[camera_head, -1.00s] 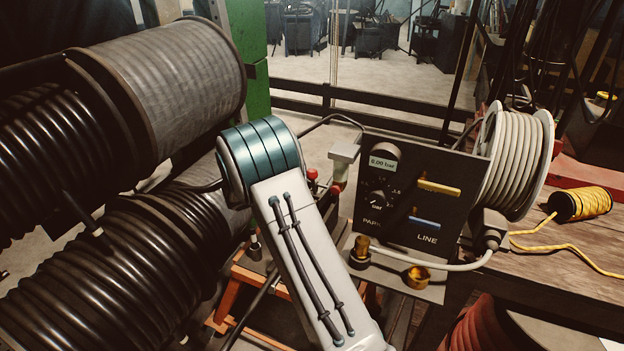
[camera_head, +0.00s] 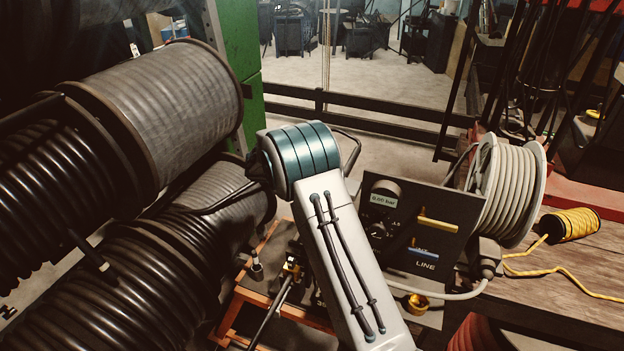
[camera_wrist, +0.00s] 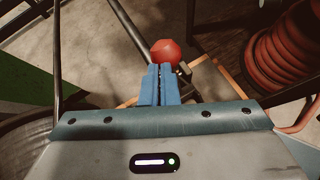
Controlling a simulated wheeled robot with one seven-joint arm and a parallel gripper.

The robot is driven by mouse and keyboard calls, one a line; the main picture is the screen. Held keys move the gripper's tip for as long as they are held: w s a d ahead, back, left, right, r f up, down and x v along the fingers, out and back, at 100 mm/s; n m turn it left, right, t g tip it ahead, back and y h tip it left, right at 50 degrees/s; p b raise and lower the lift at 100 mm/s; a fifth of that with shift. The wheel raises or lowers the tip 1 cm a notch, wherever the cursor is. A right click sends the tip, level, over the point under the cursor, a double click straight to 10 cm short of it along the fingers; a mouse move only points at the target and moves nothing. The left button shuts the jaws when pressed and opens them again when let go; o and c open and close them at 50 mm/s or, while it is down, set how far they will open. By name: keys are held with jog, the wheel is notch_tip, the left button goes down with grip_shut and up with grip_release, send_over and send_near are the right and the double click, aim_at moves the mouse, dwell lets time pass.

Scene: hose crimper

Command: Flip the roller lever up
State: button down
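A red ball knob (camera_wrist: 165,52), which looks like the end of a lever, is just beyond my gripper's tips in the wrist view. My gripper (camera_wrist: 160,68) has blue fingers lying side by side, with only a thin dark line between them. The knob is ahead of the fingers, not between them; I cannot tell whether they touch it. In the head view my own arm hides the gripper and the knob, so the lever's tilt cannot be made out.
A black control panel (camera_head: 455,205) with a yellow handle (camera_head: 438,225) and a blue handle (camera_head: 437,253) stands right of my arm. Large hose reels (camera_head: 175,95) fill the left. A white hose reel (camera_head: 510,190) and yellow cord spool (camera_head: 572,224) are at right. An orange frame (camera_head: 232,308) is below.

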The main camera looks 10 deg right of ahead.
jog(key=shift+w+d+r, duration=0.1)
jog(key=shift+d+r, duration=0.05)
jog(key=shift+d, duration=0.05)
dwell(0.3)
jog(key=shift+a, duration=0.1)
jog(key=b+v, duration=0.2)
jog(key=v, duration=1.1)
jog(key=shift+w+a, duration=0.2)
jog(key=shift+a, duration=0.3)
jog(key=shift+f, duration=0.25)
